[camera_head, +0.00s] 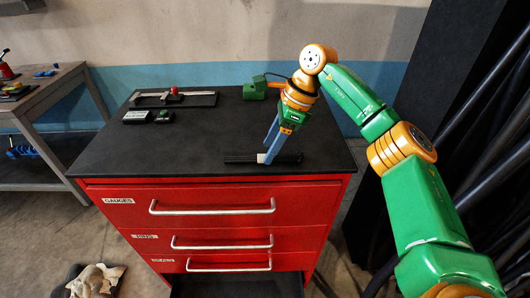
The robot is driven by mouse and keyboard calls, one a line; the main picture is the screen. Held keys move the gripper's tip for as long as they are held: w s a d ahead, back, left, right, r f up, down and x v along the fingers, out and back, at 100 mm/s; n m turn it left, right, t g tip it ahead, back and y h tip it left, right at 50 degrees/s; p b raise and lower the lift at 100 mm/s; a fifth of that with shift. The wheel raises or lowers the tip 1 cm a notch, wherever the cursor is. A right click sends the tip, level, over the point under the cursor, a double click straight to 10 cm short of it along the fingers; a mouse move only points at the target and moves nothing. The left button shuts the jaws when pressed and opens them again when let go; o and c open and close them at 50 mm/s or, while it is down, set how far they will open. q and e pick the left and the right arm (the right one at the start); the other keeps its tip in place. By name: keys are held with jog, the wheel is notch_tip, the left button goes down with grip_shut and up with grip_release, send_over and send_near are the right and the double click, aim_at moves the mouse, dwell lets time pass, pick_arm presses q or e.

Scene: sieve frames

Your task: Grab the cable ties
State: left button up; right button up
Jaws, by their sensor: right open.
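A dark bundle, likely the cable ties (240,157), lies flat near the front right of the black top of the red cabinet. My right gripper (267,150) points down over the bundle with its jaws open. Its fingertips are at or just above the bundle, and I cannot tell whether they touch it. One finger hides part of the bundle. My left gripper is not in view.
The cabinet top (200,135) is clear in the middle. A caliper-like tool in a tray (200,100) and small blocks (137,116) sit at the back left. A green device (254,92) stands at the back. A workbench (50,95) is at left.

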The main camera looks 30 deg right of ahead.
jog(key=x, duration=0.3)
jog(key=shift+w+r, duration=0.1)
jog(key=shift+w, duration=0.15)
jog(key=shift+s, duration=0.1)
grip_shut()
